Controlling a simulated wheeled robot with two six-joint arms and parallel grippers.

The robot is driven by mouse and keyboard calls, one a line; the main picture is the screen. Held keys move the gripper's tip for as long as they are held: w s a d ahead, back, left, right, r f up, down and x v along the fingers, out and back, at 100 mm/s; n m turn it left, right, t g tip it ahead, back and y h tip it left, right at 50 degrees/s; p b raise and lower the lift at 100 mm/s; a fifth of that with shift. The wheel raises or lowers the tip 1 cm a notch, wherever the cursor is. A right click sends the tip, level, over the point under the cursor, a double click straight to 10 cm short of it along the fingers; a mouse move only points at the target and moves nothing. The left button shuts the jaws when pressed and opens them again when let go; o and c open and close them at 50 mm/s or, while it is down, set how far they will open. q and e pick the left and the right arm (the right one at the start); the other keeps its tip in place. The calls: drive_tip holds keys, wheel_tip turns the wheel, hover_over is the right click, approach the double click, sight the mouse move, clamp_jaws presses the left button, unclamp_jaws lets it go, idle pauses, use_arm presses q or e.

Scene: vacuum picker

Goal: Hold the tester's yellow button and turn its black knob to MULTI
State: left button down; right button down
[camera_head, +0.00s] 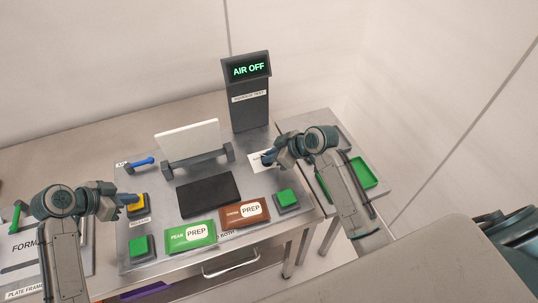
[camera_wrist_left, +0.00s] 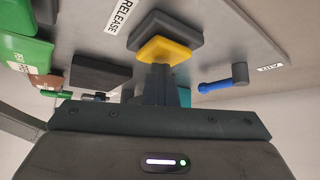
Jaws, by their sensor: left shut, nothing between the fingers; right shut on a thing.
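The tester's yellow button (camera_head: 137,204) sits on a dark base at the left of the grey panel. It also shows in the left wrist view (camera_wrist_left: 163,51), beside a RELEASE label. My left gripper (camera_head: 122,200) is shut and empty, its fingertips (camera_wrist_left: 160,70) at the button and seemingly touching it; how far it is pressed I cannot tell. My right gripper (camera_head: 267,158) is shut at the panel's right rear, beside a white label card (camera_head: 258,163). It holds what seems to be the black knob, mostly hidden by the fingers. The knob's setting cannot be read.
A display (camera_head: 249,70) at the back reads AIR OFF. A blue lever (camera_head: 142,162), an upright white plate (camera_head: 188,138), a black pad (camera_head: 207,195), green and brown PREP cards (camera_head: 190,236) and green buttons (camera_head: 139,245) occupy the panel. A green tray (camera_head: 363,173) stands right.

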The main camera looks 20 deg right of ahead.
sight(269, 164)
drive_tip(key=shift+s+a+f+m, duration=0.1)
drive_tip(key=shift+m, duration=0.3)
drive_tip(key=m+h, duration=0.1)
drive_tip(key=m+t+h, duration=0.1)
drive_tip(key=m, duration=0.1)
drive_tip(key=m+t+h, duration=0.1)
drive_tip(key=shift+s+a+m, duration=0.15)
drive_tip(key=shift+a+m, duration=0.1)
drive_tip(key=shift+m, duration=0.05)
drive_tip(key=m+h, duration=0.4)
drive_tip(key=shift+a+m+t, duration=0.15)
drive_tip(key=shift+m+t, duration=0.15)
drive_tip(key=shift+m, duration=0.1)
drive_tip(key=shift+h, duration=0.3)
drive_tip(key=c, duration=1.4)
unclamp_jaws()
wheel_tip(269, 164, up, 10)
